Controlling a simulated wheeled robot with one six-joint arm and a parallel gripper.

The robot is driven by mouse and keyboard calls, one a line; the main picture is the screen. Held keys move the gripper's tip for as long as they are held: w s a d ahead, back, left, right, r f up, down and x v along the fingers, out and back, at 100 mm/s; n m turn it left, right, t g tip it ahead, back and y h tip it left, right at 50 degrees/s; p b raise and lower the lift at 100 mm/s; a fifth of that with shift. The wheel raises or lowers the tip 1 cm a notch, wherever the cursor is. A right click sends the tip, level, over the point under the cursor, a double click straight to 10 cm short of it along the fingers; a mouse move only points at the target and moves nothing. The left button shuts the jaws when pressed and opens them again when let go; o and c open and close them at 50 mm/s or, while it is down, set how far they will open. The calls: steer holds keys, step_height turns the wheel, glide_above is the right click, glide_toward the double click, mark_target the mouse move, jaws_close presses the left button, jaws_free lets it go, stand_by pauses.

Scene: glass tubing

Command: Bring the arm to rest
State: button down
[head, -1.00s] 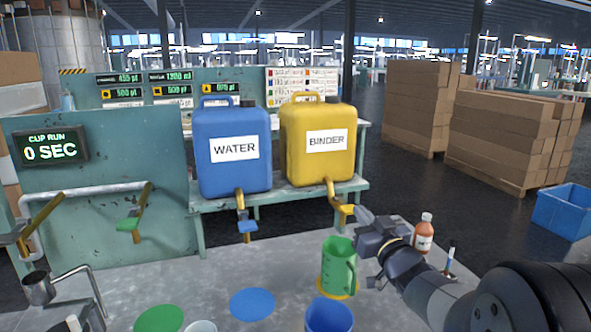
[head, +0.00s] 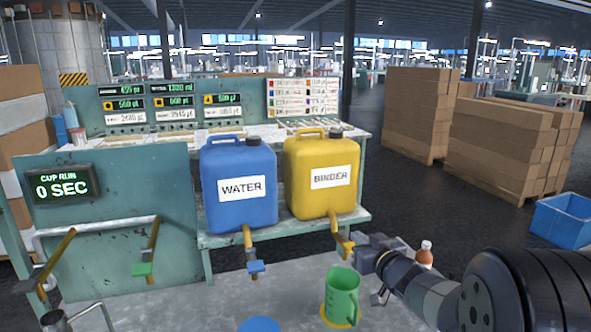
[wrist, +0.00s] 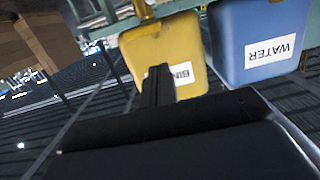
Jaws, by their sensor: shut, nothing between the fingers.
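My arm reaches in from the lower right in the head view, with my gripper (head: 358,252) at the yellow binder tap (head: 343,243), close to it or overlapping it in the picture; I cannot tell whether they touch. In the wrist view the dark closed fingers (wrist: 158,85) show in front of the yellow binder canister (wrist: 165,50), with nothing seen between them. The binder canister also shows in the head view (head: 312,205), beside the blue water canister (head: 238,210).
A green jug (head: 342,290) stands on a yellow disc below the binder tap, left of my arm. A brown bottle (head: 424,256) stands just behind my arm. The water tap (head: 254,250) hangs further left. A blue crate (head: 562,220) and stacked cartons (head: 500,140) are at the right.

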steer(key=s+d+r+g+h+p, duration=0.1)
steer(key=s+d+r+p, duration=0.2)
steer(key=s, duration=0.5)
steer(key=shift+s+r+p, duration=0.25)
steer(key=shift+r+p, duration=0.35)
steer(key=shift+p, duration=0.55)
